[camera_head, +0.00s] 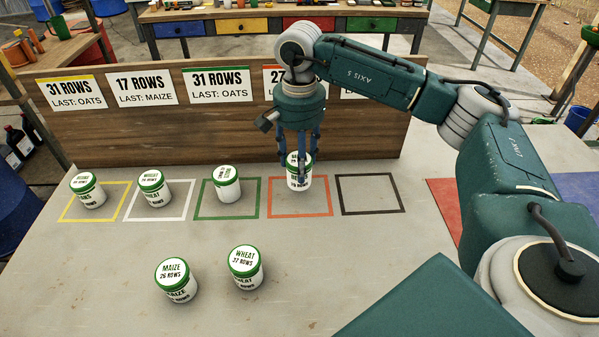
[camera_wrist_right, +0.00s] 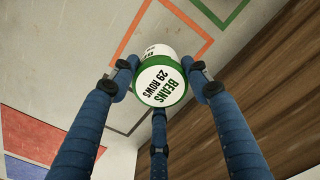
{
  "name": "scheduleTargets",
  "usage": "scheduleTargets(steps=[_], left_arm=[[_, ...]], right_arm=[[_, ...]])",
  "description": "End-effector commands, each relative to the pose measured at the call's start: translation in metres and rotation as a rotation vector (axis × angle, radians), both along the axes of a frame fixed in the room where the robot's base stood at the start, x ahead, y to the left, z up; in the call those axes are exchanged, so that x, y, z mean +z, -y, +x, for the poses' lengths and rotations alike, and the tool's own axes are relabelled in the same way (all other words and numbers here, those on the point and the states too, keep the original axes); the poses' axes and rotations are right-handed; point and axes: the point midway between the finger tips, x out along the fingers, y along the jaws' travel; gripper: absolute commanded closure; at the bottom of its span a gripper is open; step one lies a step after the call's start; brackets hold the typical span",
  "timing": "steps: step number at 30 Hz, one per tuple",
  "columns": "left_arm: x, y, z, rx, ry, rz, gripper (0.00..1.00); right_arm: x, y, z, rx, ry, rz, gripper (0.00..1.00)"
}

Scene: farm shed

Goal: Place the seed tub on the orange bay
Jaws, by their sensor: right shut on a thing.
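My right gripper (camera_head: 300,172) comes down from above with its blue fingers shut around a white tub with a green lid (camera_head: 299,182). In the right wrist view the lid of this tub (camera_wrist_right: 162,82) reads BEANS, 29 ROWS. The tub is upright over the back part of the orange bay (camera_head: 300,215), a painted outline on the table. Whether its base touches the table is hard to tell. The sign behind the orange bay (camera_head: 271,84) starts with 27 and is mostly hidden by my gripper. My left gripper is not in view.
Similar tubs stand in the yellow bay (camera_head: 90,193), white bay (camera_head: 153,192) and green bay (camera_head: 228,189). The black bay (camera_head: 378,214) is empty. A MAIZE tub (camera_head: 176,280) and a WHEAT tub (camera_head: 245,268) stand nearer. A wooden board (camera_head: 220,135) rises behind the bays.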

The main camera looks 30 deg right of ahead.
Motion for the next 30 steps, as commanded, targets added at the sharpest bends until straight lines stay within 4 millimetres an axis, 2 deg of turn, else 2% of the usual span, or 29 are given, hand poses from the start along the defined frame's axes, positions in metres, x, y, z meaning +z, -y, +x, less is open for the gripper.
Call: scheduleTargets(steps=[9, 22, 23, 24, 25, 30], left_arm=[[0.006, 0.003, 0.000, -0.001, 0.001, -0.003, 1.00], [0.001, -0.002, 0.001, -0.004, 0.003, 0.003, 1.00], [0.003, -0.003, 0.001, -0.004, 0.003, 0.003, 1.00], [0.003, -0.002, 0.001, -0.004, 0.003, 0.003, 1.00], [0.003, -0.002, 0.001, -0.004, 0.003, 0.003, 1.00], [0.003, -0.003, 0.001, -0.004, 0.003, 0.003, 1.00]], right_arm=[[-0.040, 0.000, -0.001, 0.000, -0.002, 0.000, 0.83], [-0.048, 0.000, 0.000, 0.000, 0.000, 0.000, 0.83], [-0.047, 0.000, 0.000, 0.000, -0.001, -0.001, 0.47], [-0.047, 0.000, 0.000, 0.000, -0.001, -0.001, 0.39], [-0.047, 0.000, 0.000, 0.000, -0.001, -0.001, 0.34], [-0.047, 0.000, 0.000, 0.000, -0.001, -0.001, 0.34]])
